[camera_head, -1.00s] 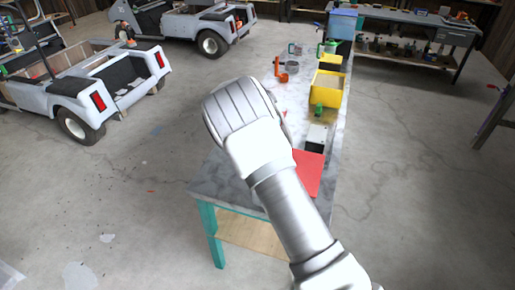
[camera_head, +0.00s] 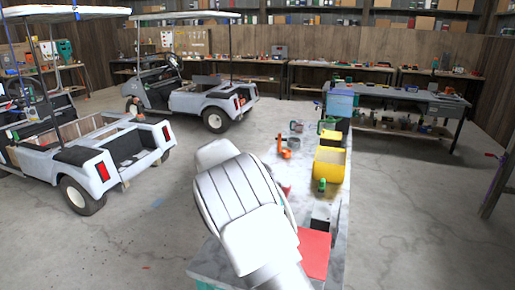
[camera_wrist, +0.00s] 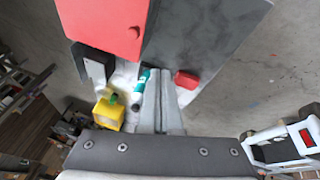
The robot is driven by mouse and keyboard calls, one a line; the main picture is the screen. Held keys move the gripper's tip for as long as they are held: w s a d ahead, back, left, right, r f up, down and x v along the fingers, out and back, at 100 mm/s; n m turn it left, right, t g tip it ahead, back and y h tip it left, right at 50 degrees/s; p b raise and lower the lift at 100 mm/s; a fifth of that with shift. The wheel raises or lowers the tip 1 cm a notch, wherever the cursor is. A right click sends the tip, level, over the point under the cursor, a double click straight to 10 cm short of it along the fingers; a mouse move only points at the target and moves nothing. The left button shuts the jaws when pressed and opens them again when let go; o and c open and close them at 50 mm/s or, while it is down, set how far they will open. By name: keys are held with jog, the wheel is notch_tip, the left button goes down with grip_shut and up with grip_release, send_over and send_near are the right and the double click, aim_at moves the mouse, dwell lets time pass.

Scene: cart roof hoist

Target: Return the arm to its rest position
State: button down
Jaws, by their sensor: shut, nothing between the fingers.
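My gripper (camera_wrist: 160,74) shows in the wrist view with its two grey fingers side by side, shut and empty. It is over the workbench (camera_wrist: 205,30). My white arm (camera_head: 240,205) fills the lower middle of the head view and hides the near left part of the workbench (camera_head: 212,262). My gripper is hidden in the head view. In the wrist view a green-and-black tool (camera_wrist: 141,88) lies just left of the fingers, and a red item (camera_wrist: 187,79) lies just right of them. I cannot tell whether the fingers touch anything.
A red panel (camera_head: 313,252), a grey-white box (camera_head: 325,214), a yellow bin (camera_head: 329,166) and an orange tool (camera_head: 284,147) are on the bench. Golf carts (camera_head: 100,155) (camera_head: 205,100) stand at left. Open concrete floor (camera_head: 410,225) lies to the right.

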jog(key=s+d+r+y, duration=0.3)
jog(key=s+d+r, duration=1.3)
jog(key=r, duration=0.1)
jog(key=s+d+t, duration=0.1)
jog(key=s+d, duration=0.1)
jog(key=s, duration=0.9)
jog(key=s+d+n+t, duration=0.1)
jog(key=s+d, duration=0.2)
jog(key=s, duration=0.9)
jog(key=shift+f, duration=0.2)
jog(key=shift+s, duration=0.1)
